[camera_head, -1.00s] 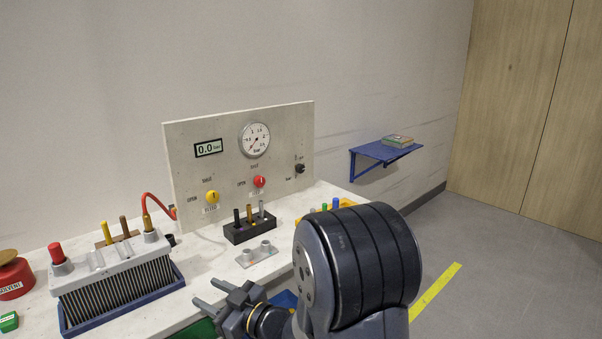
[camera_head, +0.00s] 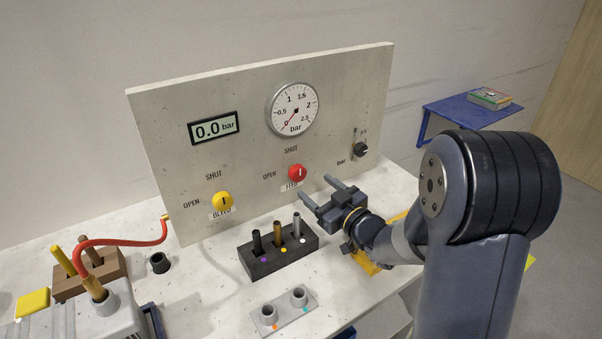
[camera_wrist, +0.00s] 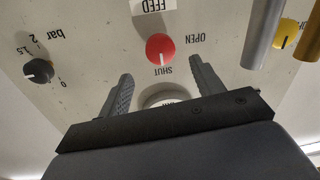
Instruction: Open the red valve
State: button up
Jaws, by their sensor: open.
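The red valve (camera_head: 298,173) is a round knob on the upright panel, labelled FEED. Its white mark points up at SHUT; OPEN is printed to its left. My gripper (camera_head: 318,188) is open and empty, just right of and below the knob in the head view, fingers toward the panel. In the wrist view, which is upside down, the red valve (camera_wrist: 160,48) shows beyond and between the fingertips of my gripper (camera_wrist: 160,73). The fingers appear apart from it.
The yellow BLEED valve (camera_head: 222,202) is left of the red one; a black knob (camera_head: 361,150) is right.

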aim_at(301, 175)
jog(key=x, duration=0.6)
jog(key=shift+w+a+p, duration=0.25)
jog(key=shift+w+p, duration=0.05)
jog(key=shift+p, duration=0.1)
jog(key=c, duration=1)
